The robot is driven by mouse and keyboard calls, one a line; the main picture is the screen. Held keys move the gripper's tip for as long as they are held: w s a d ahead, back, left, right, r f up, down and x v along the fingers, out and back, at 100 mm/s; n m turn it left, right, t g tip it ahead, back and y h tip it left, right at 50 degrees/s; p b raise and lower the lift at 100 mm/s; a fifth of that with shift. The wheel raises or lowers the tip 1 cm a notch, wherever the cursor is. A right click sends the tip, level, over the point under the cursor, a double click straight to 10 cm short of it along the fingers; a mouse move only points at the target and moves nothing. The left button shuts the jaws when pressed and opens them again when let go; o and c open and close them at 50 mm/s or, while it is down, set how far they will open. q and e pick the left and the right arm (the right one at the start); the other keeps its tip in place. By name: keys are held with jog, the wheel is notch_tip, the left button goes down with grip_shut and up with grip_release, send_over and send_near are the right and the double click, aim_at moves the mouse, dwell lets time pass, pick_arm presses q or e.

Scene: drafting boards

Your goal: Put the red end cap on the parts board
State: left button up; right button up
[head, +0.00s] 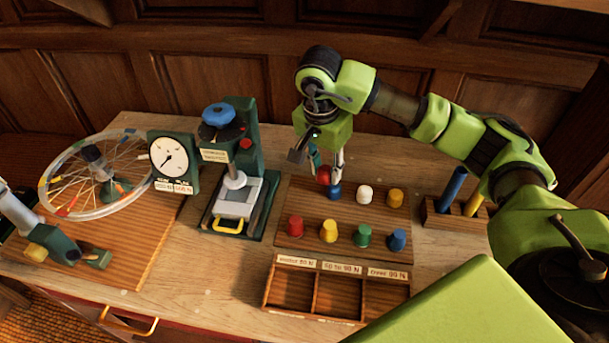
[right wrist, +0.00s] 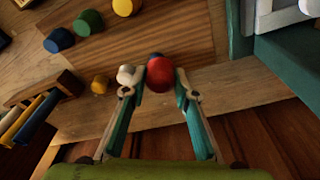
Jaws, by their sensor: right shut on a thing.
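A red end cap (head: 323,175) is between the fingers of my right gripper (head: 326,168), at the back of the wooden parts board (head: 310,205). In the right wrist view, the gripper (right wrist: 161,84) is shut on this red cap (right wrist: 160,77), with a finger on each side. A blue cap (head: 335,192) is close by it and partly hidden behind it in the wrist view. I cannot tell whether the red cap touches the board. Another red cap (head: 295,226) stands at the board's front left.
White (head: 365,193) and yellow (head: 395,197) caps stand in the back row; yellow, green and blue ones in front. A divided tray (head: 337,317) lies before the board. A green press (head: 240,170) stands left, a pen block (head: 440,215) right.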

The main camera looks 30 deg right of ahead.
aim_at(306, 189)
jog(key=w+f, duration=0.1)
jog(key=w+a+f+p, duration=0.1)
jog(key=w+f, duration=0.1)
jog(key=w+f+p, duration=0.1)
jog(key=w+f, duration=0.1)
jog(key=shift+w+a+f, duration=0.1)
jog(key=shift+w+a, duration=0.1)
jog(key=shift+a, duration=0.1)
jog(key=shift+w+f, duration=0.2)
jog(key=shift+f, duration=0.05)
jog(key=shift+w+a+f, duration=0.15)
jog(key=shift+w+f, duration=0.2)
jog(key=shift+f, duration=0.15)
notch_tip(306, 189, down, 2)
jog(key=shift+f+p, duration=0.1)
jog(key=shift+p, duration=0.95)
jog(key=shift+f, duration=0.3)
pick_arm(q)
jog(key=w+r, duration=0.2)
jog(key=r, duration=0.2)
jog(key=shift+w+r, duration=0.4)
pick_arm(e)
jog(key=shift+f, duration=0.1)
